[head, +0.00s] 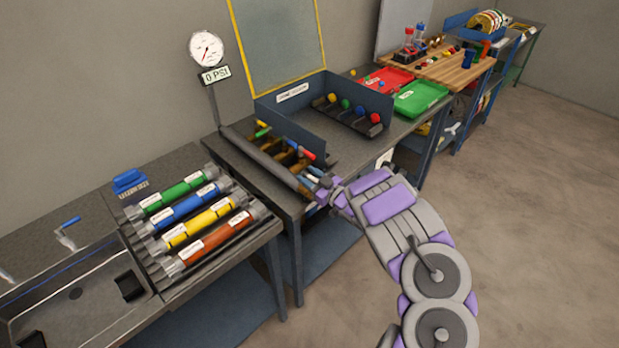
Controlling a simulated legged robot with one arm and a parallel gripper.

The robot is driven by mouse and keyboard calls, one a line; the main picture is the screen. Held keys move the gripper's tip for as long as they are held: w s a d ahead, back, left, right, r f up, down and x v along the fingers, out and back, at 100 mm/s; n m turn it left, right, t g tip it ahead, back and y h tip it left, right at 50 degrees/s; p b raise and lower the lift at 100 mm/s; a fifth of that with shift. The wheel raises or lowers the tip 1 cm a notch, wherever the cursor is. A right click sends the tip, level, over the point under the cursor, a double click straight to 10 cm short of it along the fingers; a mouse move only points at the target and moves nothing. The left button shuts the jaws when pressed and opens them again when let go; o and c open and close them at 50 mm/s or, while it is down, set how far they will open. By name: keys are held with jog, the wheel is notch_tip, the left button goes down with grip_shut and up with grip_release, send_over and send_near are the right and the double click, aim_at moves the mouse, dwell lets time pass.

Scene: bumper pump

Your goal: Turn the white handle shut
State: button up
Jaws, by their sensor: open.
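A pipe manifold (255,160) with several brass valves lies along the front of the middle bench. The white handle (314,171) seems to be the pale piece at the manifold's right end, close to my gripper. My gripper (325,186) is open, just in front of this end. Whether it touches the handle I cannot tell. My gripper partly hides this end, so the handle's angle is unclear.
A gauge (206,48) above a "0 PSI" sign (214,75) stands behind the manifold. Green, blue, yellow and red cylinders (205,243) lie on the left bench. A blue-walled station (333,97) with coloured knobs is behind. The floor at right is clear.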

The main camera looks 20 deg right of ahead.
grip_shut()
dwell(0.5)
